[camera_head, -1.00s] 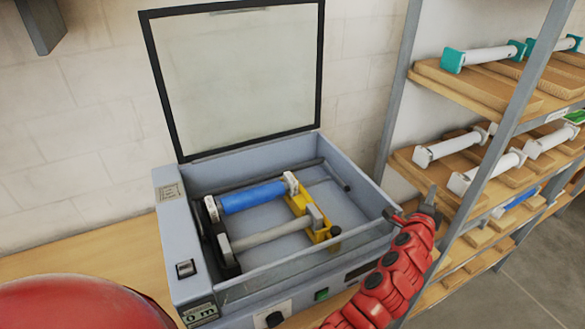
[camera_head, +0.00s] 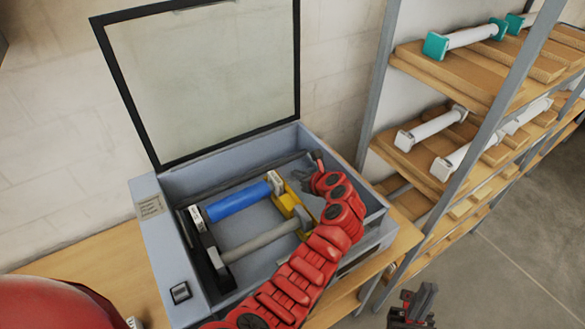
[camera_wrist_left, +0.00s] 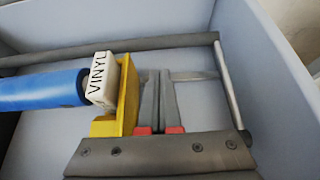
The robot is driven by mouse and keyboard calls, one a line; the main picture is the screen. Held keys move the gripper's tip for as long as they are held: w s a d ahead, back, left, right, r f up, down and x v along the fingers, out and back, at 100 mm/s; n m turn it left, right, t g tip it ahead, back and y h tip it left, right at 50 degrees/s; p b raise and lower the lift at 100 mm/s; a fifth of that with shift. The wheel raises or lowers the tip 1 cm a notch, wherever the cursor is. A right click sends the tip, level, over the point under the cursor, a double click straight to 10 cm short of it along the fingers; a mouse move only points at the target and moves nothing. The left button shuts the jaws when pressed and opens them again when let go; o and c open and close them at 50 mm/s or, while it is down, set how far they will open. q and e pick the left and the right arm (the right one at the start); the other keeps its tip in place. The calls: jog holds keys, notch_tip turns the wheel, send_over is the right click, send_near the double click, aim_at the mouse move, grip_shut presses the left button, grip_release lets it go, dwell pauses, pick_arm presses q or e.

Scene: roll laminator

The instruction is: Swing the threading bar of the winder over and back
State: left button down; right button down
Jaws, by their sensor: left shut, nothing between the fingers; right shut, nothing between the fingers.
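The open grey winder box (camera_head: 145,215) holds a dark threading bar (camera_head: 235,172) along its back wall. In the left wrist view the bar (camera_wrist_left: 140,46) runs across the back, and a metal side arm (camera_wrist_left: 229,85) comes forward from its right end. My left gripper (camera_head: 293,178) is inside the box, right of the yellow holder (camera_head: 284,203). In the left wrist view its fingers (camera_wrist_left: 159,75) are shut and empty, between the yellow holder and the side arm, apart from the bar. My right gripper (camera_head: 425,292) is shut and empty, low outside the box.
A blue roll (camera_head: 238,201) labelled VINYL at its end and a grey roller (camera_head: 262,240) lie in the box. The framed lid (camera_head: 205,85) stands open. A shelf rack (camera_head: 378,95) with white rolls stands at the right.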

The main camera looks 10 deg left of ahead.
pick_arm(q)
jog(key=shift+x, duration=1.2)
jog(key=b+x, duration=0.4)
jog(key=shift+w+f, duration=0.15)
jog(key=shift+f, duration=0.25)
jog(key=shift+w+a+f+b, duration=0.1)
jog(key=shift+w+a+b, duration=0.25)
jog(key=shift+b, duration=0.1)
